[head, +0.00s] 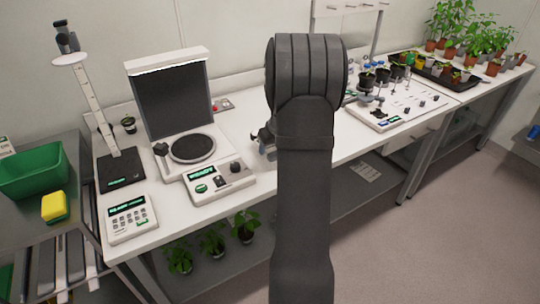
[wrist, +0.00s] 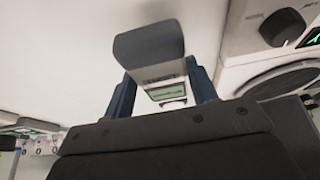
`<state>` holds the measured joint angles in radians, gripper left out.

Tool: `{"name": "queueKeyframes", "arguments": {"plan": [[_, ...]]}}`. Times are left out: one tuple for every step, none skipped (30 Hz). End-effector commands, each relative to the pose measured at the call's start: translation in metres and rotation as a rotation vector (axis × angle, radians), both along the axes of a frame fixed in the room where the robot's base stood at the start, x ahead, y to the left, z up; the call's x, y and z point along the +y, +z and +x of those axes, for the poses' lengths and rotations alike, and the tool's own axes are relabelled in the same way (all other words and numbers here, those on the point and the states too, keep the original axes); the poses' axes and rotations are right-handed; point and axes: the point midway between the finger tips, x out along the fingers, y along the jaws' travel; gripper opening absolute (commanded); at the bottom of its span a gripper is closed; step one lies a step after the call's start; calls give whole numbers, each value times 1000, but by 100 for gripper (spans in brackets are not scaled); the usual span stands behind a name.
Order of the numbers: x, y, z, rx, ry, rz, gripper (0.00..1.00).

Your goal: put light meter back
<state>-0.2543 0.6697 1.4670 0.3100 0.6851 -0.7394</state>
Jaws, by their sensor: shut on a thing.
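The light meter (wrist: 150,45), a small grey and white device with a greenish display, is between the two blue fingers of my gripper (wrist: 163,85) in the wrist view. My gripper is shut on it. In the head view my gripper (head: 263,138) shows only partly at the left edge of my dark arm, over the white bench (head: 237,125). My arm hides most of the gripper there, and I cannot make out the meter clearly or tell its height above the bench.
Left of my gripper stands an instrument with a round dark plate (head: 193,148) and an upright panel (head: 172,100). A keypad device (head: 131,218) and a stand with a black base (head: 121,172) are further left. A white board with knobs (head: 398,104) lies to the right.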

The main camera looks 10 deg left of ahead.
Motion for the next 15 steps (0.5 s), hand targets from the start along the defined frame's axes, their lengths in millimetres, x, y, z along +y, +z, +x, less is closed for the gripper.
{"name": "queueKeyframes", "arguments": {"plan": [[3,-1,1,-1,1,0,20],[4,-2,1,-1,1,0,20],[4,-4,1,0,1,0,20],[4,-7,1,1,0,1,20],[4,-10,1,1,0,0,20],[4,-16,1,2,-1,0,20],[4,-20,1,3,-1,0,20],[4,-25,0,3,-1,0,20],[4,-31,1,3,0,0,20],[4,-36,1,2,-1,0,20],[4,-39,1,2,-1,0,20],[4,-41,1,0,-1,0,20],[4,-42,1,-1,0,1,20],[4,-42,1,-1,0,0,20],[4,-41,1,-2,0,1,20]]}}
